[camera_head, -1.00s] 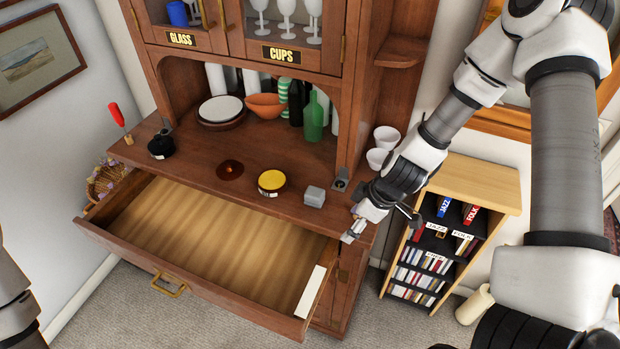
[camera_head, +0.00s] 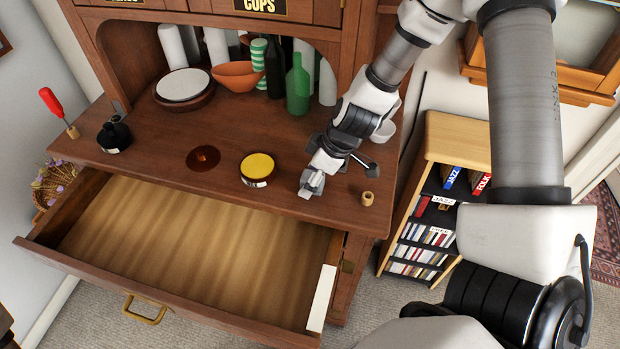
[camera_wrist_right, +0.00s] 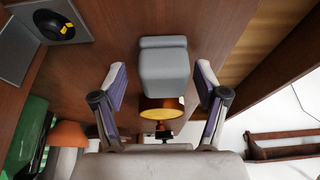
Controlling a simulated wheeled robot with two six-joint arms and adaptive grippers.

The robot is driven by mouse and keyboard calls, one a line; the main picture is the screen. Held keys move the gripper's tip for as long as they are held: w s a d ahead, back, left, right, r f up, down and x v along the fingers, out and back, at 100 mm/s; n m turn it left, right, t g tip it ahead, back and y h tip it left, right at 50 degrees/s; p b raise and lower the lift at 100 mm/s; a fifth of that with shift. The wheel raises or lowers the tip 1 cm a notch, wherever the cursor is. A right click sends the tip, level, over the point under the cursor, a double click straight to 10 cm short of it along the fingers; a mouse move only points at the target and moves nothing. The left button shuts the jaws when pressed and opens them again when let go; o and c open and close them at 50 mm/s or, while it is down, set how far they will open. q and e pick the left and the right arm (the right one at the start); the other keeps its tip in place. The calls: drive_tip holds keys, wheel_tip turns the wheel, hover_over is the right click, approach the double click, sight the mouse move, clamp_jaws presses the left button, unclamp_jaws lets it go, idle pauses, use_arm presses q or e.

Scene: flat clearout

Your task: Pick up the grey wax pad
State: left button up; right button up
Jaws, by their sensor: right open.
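The grey wax pad (camera_wrist_right: 164,72) is a small pale-grey block with rounded edges. It lies on the wooden cabinet top. In the wrist view it sits between the two spread fingers of my right gripper (camera_wrist_right: 161,84), with a gap on each side. In the head view my right gripper (camera_head: 312,184) is low over the right front of the cabinet top and largely covers the pad. The right gripper is open and holds nothing. My left gripper is out of view.
A yellow-topped tin (camera_head: 257,169) stands left of the gripper, and a small wooden cylinder (camera_head: 367,198) right of it. A dark brown disc (camera_head: 203,158) lies further left. The open drawer (camera_head: 170,230) projects below. A green bottle (camera_head: 298,86) stands behind.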

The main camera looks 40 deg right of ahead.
drive_tip(key=shift+w+a+f, duration=0.15)
drive_tip(key=shift+w+f, duration=0.1)
drive_tip(key=shift+f, duration=0.3)
drive_tip(key=shift+s+r, duration=0.55)
drive_tip(key=shift+s, duration=0.1)
drive_tip(key=shift+s+r, duration=0.1)
drive_tip(key=shift+s, duration=0.1)
drive_tip(key=shift+c, duration=1)
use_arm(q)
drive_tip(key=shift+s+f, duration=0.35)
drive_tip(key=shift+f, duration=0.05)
use_arm(e)
drive_tip(key=shift+w, duration=0.3)
drive_tip(key=c, duration=1)
drive_tip(key=shift+f, duration=0.2)
drive_tip(key=shift+c, duration=0.2)
